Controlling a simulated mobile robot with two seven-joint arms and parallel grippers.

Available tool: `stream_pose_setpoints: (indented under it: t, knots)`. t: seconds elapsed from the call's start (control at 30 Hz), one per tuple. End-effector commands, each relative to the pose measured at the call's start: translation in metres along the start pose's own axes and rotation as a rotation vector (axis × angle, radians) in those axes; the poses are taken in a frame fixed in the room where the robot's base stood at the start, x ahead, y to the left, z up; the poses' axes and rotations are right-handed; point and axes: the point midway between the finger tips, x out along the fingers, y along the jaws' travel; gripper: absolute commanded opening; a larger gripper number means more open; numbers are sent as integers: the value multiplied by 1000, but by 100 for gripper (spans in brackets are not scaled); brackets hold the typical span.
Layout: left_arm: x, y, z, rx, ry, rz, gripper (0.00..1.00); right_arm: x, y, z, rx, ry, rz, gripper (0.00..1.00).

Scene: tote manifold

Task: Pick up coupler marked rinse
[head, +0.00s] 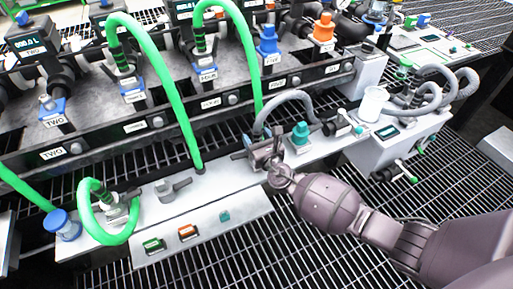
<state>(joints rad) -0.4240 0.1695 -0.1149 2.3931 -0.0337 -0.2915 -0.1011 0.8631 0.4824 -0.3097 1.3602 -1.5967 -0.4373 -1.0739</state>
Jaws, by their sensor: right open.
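No label that I can read says rinse, so I cannot tell which coupler is the marked one. My right gripper (268,158) reaches in from the lower right to the right end of the long white panel (215,183). It is open, and its fingers are at or right beside a dark coupler fitting (249,143) at the end of a grey hose (287,96). The gripper's wrist partly hides this spot, and I cannot tell whether the fingers touch the fitting. My left gripper is not in view.
A teal knob (300,133) stands close to the right of the gripper. Green hoses (161,85) arch from the dark manifold to the panel. A blue cap (62,224) sits at the panel's left end. A white cup (371,104) stands right. Open floor grating (300,250) lies in front.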

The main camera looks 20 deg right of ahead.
Motion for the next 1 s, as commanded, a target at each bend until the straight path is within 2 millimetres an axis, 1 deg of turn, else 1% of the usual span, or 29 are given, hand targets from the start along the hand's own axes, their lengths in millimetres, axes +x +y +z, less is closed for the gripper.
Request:
stream_pose_setpoints:
  t: [0.1, 0.37, 0.4, 0.5, 0.73, 0.83, 0.93, 1.0]
  knots:
    - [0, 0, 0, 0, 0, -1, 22, 0, 0, 1, 0, -1, 0, 59]
    - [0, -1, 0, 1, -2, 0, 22, 0, 0, 1, 1, -1, 0, 20]
    - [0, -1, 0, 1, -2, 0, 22, 0, 0, 1, 1, -1, 0, 13]
    - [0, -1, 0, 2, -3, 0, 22, 0, 0, 1, 0, -1, 0, 0]
    - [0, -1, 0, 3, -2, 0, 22, 0, 0, 2, 1, -3, 0, 0]
    - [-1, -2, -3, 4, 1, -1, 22, 1, 0, 7, 1, -5, 0, 0]
    - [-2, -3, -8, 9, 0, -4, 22, 2, 0, 18, 2, -9, 0, 0]
    - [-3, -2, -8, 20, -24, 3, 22, 3, 0, 31, 1, -14, 0, 0]
